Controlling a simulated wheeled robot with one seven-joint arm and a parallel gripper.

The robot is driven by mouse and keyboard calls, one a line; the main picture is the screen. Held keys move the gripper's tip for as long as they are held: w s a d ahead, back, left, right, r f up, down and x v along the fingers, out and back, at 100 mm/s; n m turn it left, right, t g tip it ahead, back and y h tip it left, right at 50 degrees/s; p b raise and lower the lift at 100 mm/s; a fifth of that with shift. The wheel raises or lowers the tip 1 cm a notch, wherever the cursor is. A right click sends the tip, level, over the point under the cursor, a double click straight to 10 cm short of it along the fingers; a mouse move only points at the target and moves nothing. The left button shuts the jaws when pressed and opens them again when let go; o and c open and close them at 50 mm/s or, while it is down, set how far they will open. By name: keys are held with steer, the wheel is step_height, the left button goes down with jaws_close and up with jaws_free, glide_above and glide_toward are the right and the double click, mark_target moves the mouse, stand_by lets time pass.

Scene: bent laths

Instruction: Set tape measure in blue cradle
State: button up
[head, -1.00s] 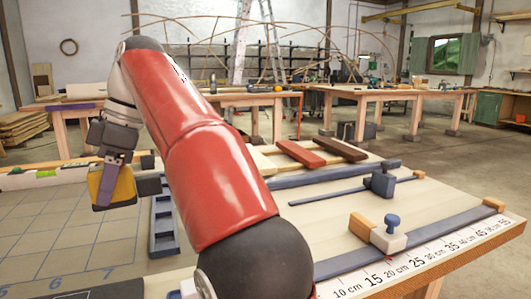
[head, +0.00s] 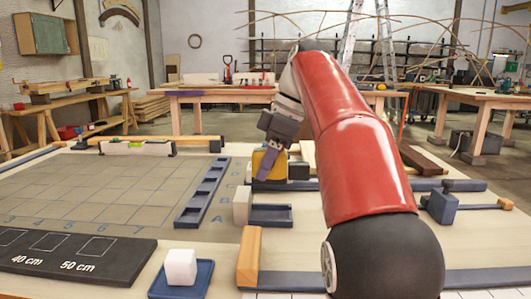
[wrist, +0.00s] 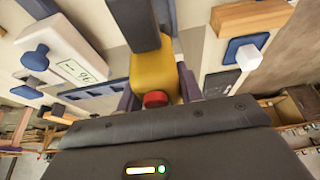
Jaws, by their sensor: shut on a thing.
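The yellow tape measure (head: 264,166) is held in my gripper (head: 271,163) above the bench in the head view. In the wrist view the tape measure (wrist: 150,65), with a red button, sits between the purple fingers of my gripper (wrist: 157,92). A low dark blue open holder (head: 270,222) lies below the tape measure in the head view, with a pale block (head: 241,205) at its left; it looks like the blue cradle. The tape measure appears above and apart from it. The exact height is hard to tell.
A blue slotted rack (head: 190,216) lies left of the holder, along a grid mat (head: 95,185). A white cube (head: 181,267) sits on a blue tray (head: 203,280) in front. A wooden block (head: 249,257) stands near the front edge. A blue clamp-like block (head: 441,206) is at right.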

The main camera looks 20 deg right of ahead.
mark_target(266, 184)
steer(key=shift+f, duration=1.95)
steer(key=shift+f+b, duration=1.8)
steer(key=shift+f, duration=0.25)
steer(key=o, duration=1.3)
step_height(266, 184, up, 3)
steer(key=p, duration=0.3)
steer(key=shift+r+p, duration=0.3)
steer(key=shift+r, duration=2.2)
